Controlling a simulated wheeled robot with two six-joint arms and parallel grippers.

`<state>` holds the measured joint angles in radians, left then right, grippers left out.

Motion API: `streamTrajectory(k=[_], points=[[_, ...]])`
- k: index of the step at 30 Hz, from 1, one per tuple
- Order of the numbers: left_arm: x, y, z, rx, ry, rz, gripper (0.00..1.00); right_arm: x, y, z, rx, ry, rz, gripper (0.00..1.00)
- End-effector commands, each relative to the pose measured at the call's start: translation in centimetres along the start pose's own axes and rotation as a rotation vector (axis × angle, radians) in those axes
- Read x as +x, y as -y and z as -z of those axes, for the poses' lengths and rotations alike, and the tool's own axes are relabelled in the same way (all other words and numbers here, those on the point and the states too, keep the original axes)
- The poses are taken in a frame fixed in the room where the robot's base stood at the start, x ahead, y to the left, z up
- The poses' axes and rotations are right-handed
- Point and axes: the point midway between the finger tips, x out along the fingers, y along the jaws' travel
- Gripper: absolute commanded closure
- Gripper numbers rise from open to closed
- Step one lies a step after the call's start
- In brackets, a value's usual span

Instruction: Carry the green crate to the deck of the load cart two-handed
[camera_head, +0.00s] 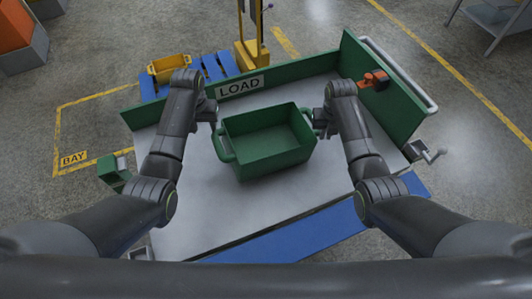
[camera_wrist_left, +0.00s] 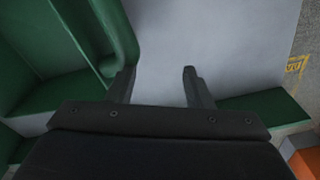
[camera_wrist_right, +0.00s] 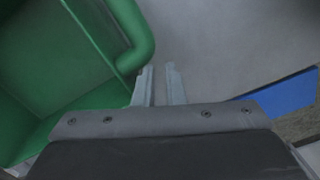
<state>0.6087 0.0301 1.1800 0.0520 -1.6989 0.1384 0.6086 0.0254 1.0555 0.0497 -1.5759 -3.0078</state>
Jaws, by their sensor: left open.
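The green crate (camera_head: 262,165) is empty and upright, and appears to rest on the grey deck (camera_head: 190,215) of the load cart, behind whose far edge is a green wall with a LOAD sign (camera_head: 239,86). My left gripper (camera_head: 212,118) is at the crate's left side. In the left wrist view its open fingers (camera_wrist_left: 160,82) stand apart and empty, with the crate's handle (camera_wrist_left: 122,40) just left of them. My right gripper (camera_head: 320,124) is at the crate's right side. In the right wrist view its fingers (camera_wrist_right: 160,82) have a narrow empty gap, beside the other handle (camera_wrist_right: 137,35).
A yellow bin (camera_head: 168,66) stands on a blue pallet (camera_head: 218,66) behind the cart. The deck is bare around the crate. Floor marked BAY (camera_head: 73,158) is clear.

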Motion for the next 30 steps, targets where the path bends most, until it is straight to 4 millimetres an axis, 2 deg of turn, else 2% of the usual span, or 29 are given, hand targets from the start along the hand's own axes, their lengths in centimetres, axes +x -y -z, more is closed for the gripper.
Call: streamTrajectory(k=[1, 9, 20, 21, 28, 30], points=[[-1.0, -0.6, 0.1, 0.006, -0.007, -0.016, 0.44, -0.2, -0.8, -0.1, -0.006, 0.003, -0.017, 0.80], [-4.0, -0.4, 0.0, 0.005, -0.003, -0.012, 0.44, -0.2, -0.8, -0.1, -0.006, 0.004, -0.017, 0.80], [-4.6, -0.4, 0.0, 0.004, -0.002, -0.010, 0.44, -0.3, -0.8, -0.1, -0.006, 0.005, -0.016, 0.80], [-4.5, -0.3, 0.0, 0.004, -0.002, -0.010, 0.44, -0.3, -0.8, -0.1, -0.006, 0.005, -0.016, 0.82], [-4.5, -0.4, 0.0, 0.005, -0.001, -0.011, 0.44, -0.3, -0.8, -0.1, -0.006, 0.005, -0.017, 0.52], [-4.5, -0.4, 0.0, 0.005, -0.001, -0.011, 0.44, -0.3, -0.8, -0.2, -0.006, 0.005, -0.017, 0.51]])
